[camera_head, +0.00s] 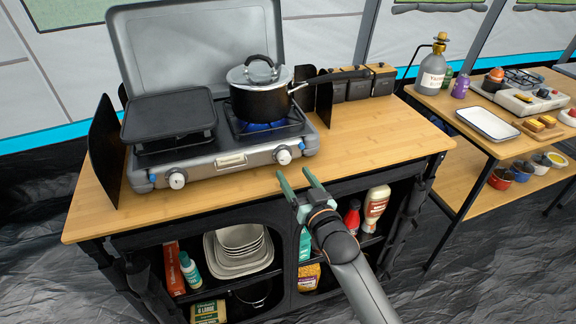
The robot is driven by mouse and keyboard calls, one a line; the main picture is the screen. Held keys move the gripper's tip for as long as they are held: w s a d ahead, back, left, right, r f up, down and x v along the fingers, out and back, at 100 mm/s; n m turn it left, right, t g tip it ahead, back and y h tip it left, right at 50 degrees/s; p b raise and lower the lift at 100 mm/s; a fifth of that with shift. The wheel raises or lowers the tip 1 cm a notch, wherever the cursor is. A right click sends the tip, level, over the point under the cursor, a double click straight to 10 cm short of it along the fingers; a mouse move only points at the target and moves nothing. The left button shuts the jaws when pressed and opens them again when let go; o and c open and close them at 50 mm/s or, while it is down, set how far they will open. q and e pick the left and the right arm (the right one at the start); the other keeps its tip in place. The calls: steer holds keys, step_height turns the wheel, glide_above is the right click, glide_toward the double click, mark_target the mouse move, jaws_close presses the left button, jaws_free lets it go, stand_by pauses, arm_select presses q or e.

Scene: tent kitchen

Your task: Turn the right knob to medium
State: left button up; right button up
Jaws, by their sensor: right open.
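The two-burner camping stove (215,166) stands on the wooden table, its lid raised at the back. The right knob (283,156) is a round white and grey dial on the stove's front, turned toward me. The left knob (177,180) is on the same front face. A blue flame (262,127) shows under the right burner. My right gripper (297,181) is open and empty, in front of and slightly below the right knob, apart from it. Its fingers point up toward the stove. My left gripper is not in view.
A lidded dark pot (262,94) sits on the right burner, its long handle reaching right. A flat griddle (168,115) covers the left burner. Black windscreen panels (105,152) stand beside the stove. The tabletop (375,140) is clear to the right. Shelves with dishes (240,248) and bottles lie below.

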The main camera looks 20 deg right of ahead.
mark_target(286, 161)
steer(key=shift+w+a, duration=0.2)
steer(key=shift+w, duration=2.3)
steer(key=shift+c, duration=0.4)
jaws_close()
